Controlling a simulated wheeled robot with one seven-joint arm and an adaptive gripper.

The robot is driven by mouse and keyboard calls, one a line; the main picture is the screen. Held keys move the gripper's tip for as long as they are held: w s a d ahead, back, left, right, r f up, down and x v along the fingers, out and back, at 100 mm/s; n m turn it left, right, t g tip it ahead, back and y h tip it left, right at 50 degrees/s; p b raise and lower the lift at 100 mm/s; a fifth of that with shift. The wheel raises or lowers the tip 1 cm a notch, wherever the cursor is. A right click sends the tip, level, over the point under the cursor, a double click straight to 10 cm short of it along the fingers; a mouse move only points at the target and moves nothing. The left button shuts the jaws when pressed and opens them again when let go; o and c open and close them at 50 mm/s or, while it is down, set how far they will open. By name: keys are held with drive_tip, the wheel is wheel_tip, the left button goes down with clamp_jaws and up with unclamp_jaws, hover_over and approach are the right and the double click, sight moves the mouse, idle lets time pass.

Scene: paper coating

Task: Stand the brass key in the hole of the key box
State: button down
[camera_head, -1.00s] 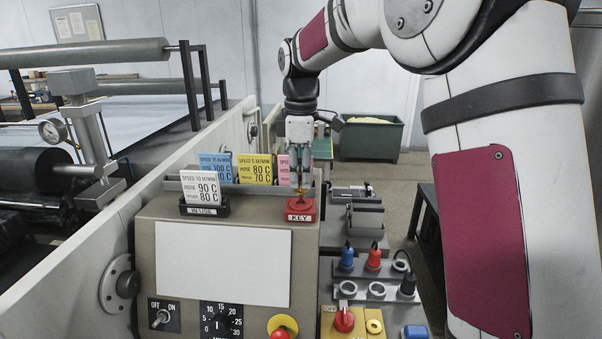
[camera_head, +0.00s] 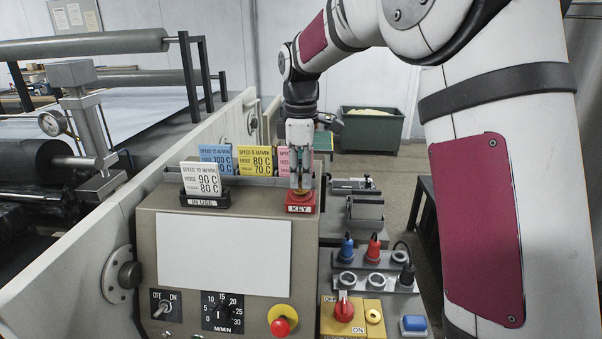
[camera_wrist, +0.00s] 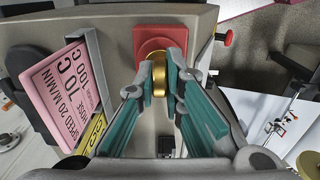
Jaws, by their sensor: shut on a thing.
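The red key box (camera_head: 300,203), labelled KEY, sits on top of the beige console at its right corner. It also shows in the wrist view (camera_wrist: 151,38). My gripper (camera_head: 300,186) points down right over the box. In the wrist view my gripper (camera_wrist: 164,82) is shut on the brass key (camera_wrist: 158,76), its teal-padded fingers on either side. In the head view only a little brass shows between the fingertips and the box top. The key's lower end and the hole are hidden, so I cannot tell how deep the key sits.
A card holder marked IN USE (camera_head: 205,197) stands left of the box. A rack with blue, yellow (camera_head: 255,164) and pink cards (camera_wrist: 65,92) is close beside my gripper. Plugs and sockets (camera_head: 374,250) lie lower right. A green bin (camera_head: 371,131) stands behind.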

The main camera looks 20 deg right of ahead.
drive_tip(key=shift+f, duration=0.25)
drive_tip(key=c, duration=1.6)
unclamp_jaws()
drive_tip(key=shift+r, duration=0.1)
wheel_tip(320, 180, up, 11)
drive_tip(key=shift+f, duration=0.1)
drive_tip(key=shift+s+r, duration=0.1)
drive_tip(key=shift+r, duration=0.4)
drive_tip(key=shift+s, duration=0.1)
